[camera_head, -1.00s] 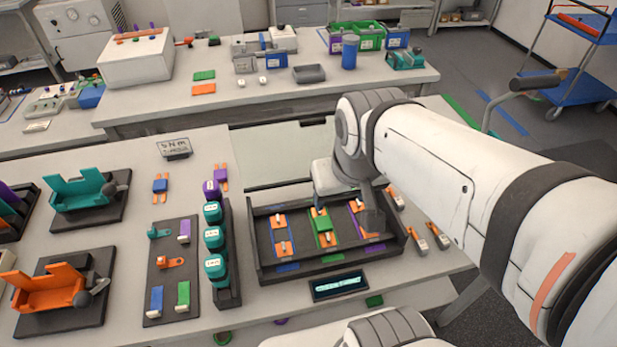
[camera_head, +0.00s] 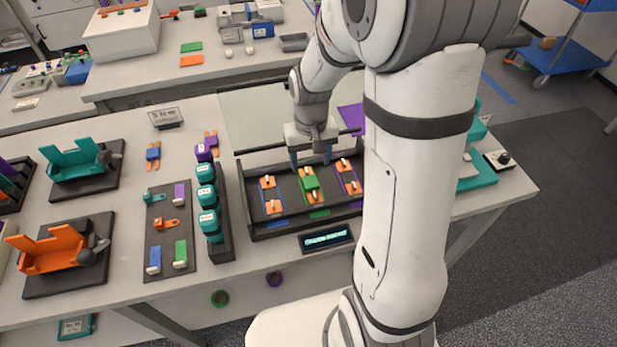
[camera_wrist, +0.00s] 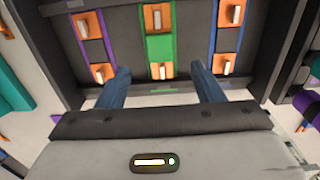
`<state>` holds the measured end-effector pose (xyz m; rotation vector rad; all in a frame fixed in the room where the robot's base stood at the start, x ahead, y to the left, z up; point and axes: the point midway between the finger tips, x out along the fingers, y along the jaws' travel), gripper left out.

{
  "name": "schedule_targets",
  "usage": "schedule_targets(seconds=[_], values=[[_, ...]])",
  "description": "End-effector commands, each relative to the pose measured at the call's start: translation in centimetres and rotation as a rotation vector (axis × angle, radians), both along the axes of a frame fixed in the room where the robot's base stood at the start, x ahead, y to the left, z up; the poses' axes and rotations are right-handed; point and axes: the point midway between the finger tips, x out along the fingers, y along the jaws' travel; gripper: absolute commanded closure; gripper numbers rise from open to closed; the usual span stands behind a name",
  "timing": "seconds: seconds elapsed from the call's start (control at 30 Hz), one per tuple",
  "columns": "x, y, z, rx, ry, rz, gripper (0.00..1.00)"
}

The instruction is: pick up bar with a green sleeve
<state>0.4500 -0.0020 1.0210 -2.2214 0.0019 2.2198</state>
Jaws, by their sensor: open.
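The bar with a green sleeve (camera_head: 310,183) lies in the middle lane of the dark tray (camera_head: 252,203), its ends at orange clips with white levers. In the wrist view the green sleeve (camera_wrist: 160,47) shows between two orange clips. My gripper (camera_head: 310,161) points down at the tray's far side, behind the bar. In the wrist view my gripper (camera_wrist: 161,70) is open and empty, with one blue-grey finger on each side of the middle lane's near end. Their height above the tray is hard to tell.
The neighbouring lanes have orange clips (camera_head: 268,182) and show bare dark floor between them. A row of teal-capped items (camera_head: 207,195) stands left of the tray. A small display (camera_head: 326,237) lies before it. Part of the tray's right side is hidden by my arm.

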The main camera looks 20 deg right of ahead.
Motion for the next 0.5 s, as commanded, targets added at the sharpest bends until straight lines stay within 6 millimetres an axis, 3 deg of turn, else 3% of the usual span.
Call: schedule_targets(seconds=[0.5], values=[[-0.2,0.1,-6.0,0.000,0.004,0.001,0.39]])
